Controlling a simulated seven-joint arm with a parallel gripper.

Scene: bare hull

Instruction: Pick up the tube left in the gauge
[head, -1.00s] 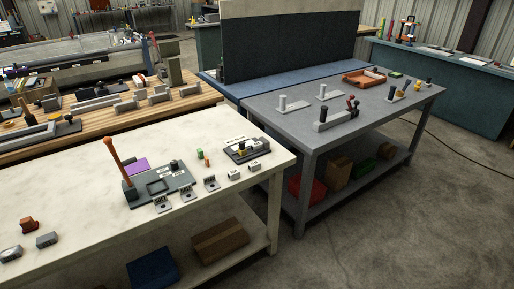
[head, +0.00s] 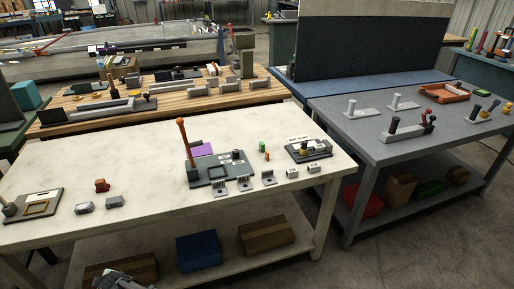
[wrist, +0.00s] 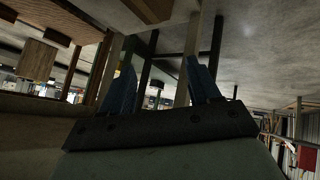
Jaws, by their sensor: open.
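I cannot tell for sure which fixture is the gauge. One candidate is a dark plate (head: 322,155) at the right of the white bench, holding a small pale and yellow piece too small to make out. Another is a grey plate (head: 212,179) with a square frame and an upright orange-topped handle (head: 183,135). No tube is clear in either. My gripper (wrist: 163,85) is open in the wrist view, its two blue fingers apart with nothing between them. Part of my arm shows at the bottom edge of the head view, below and in front of the white bench.
The white bench (head: 110,165) has bare room at its middle and left. Small grey brackets (head: 245,184) line its front right. A second framed plate (head: 55,203) lies at far left. A grey table (head: 375,150) stands at right. Boxes (head: 198,250) sit on the lower shelf.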

